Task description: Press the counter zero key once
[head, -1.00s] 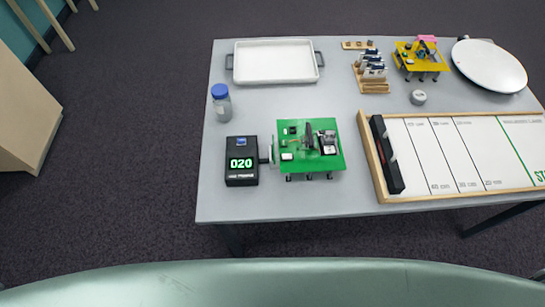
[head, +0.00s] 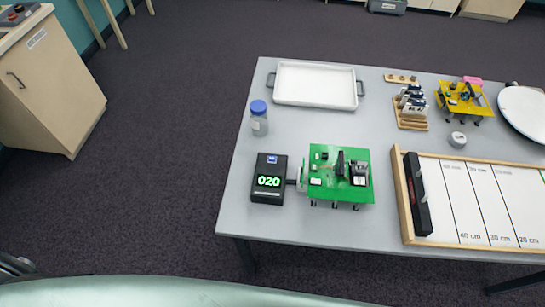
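The black counter box (head: 268,191) stands at the left front part of the grey table in the head view. Its display (head: 268,181) glows green and reads 020. A small blue key (head: 272,160) sits on its top near the back edge. The counter is joined at its right side to a green board (head: 325,187) that carries small parts. Neither of my grippers shows in the head view, and nothing touches the counter key. A grey metal part, likely mine, shows at the lower left edge.
The grey table (head: 225,225) also holds a blue-capped bottle (head: 259,126), a white tray (head: 314,102), a wooden rack (head: 411,122), a yellow board (head: 485,105), a white disc (head: 527,112) and a marked track board (head: 455,230). Floor is clear left of the table; a cabinet (head: 50,95) stands beyond.

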